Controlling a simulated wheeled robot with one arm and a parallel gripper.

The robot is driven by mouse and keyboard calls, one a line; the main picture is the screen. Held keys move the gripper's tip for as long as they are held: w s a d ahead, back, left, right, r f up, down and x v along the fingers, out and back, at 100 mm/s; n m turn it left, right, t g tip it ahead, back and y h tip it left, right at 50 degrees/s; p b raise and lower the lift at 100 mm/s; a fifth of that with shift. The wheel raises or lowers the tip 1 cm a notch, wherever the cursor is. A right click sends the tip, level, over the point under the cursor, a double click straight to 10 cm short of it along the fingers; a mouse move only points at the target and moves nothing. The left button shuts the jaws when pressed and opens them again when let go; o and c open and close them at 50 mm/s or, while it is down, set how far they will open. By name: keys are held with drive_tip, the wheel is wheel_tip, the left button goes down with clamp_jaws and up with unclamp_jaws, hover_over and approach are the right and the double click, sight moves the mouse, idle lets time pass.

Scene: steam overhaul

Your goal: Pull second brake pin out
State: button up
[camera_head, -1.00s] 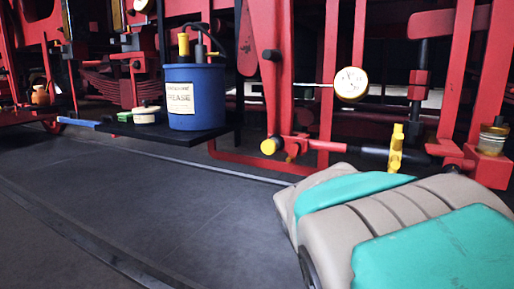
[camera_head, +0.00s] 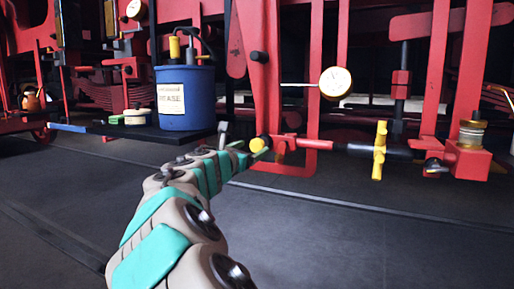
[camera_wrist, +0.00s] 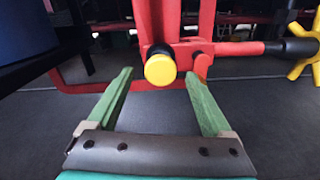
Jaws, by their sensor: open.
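A brake pin with a round yellow end (camera_head: 257,144) sticks out of the red brake linkage (camera_head: 318,145). In the wrist view the yellow end (camera_wrist: 160,70) faces me, with a short black collar behind it. The pin's shaft is hidden inside the linkage. My gripper (camera_wrist: 158,78) is open and empty, its two green fingers pointing at the yellow end, one on each side in the picture. I cannot tell whether the fingertips reach the pin. In the head view my arm partly hides the gripper just left of the pin.
A blue grease bucket (camera_head: 186,97) stands on a black shelf (camera_head: 110,129) to the left. A yellow cross handle (camera_head: 380,150) and a brass-topped cup (camera_head: 471,134) are to the right. A dial gauge (camera_head: 335,83) hangs above. The floor in front is clear.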

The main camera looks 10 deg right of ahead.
sight(256, 146)
drive_tip(key=shift+x, duration=2.15)
clamp_jaws()
